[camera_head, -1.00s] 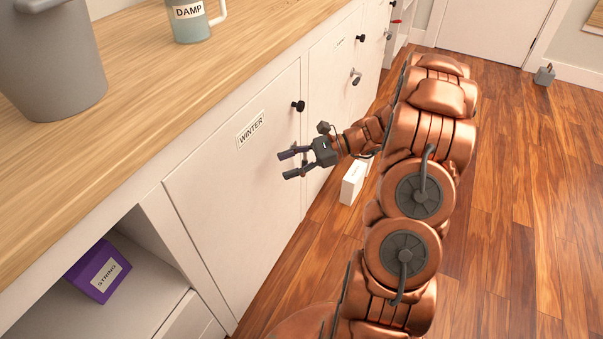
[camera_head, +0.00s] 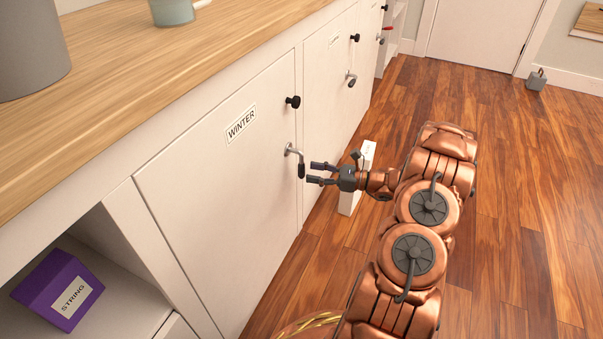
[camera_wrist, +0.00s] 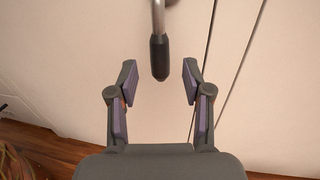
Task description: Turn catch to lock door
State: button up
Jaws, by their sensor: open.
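The catch (camera_head: 299,163) is a bent metal handle with a black grip, near the right edge of the white door labelled WINTER (camera_head: 225,185). Its grip hangs downward, and the door looks closed. My gripper (camera_head: 310,173) is open, right at the catch's black grip in the head view. In the wrist view the catch's black grip (camera_wrist: 159,58) points down between and just beyond the open fingertips of my gripper (camera_wrist: 160,80). It appears clear of both fingers.
A black knob (camera_head: 293,102) sits above the catch. A neighbouring door has its own catch (camera_head: 351,79). A white box (camera_head: 357,180) stands on the floor behind my gripper. A purple STRING box (camera_head: 58,290) is in the open shelf.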

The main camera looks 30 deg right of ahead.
aim_at(301, 170)
jog(key=shift+b+x, duration=0.6)
jog(key=shift+x, duration=1.7)
grip_shut()
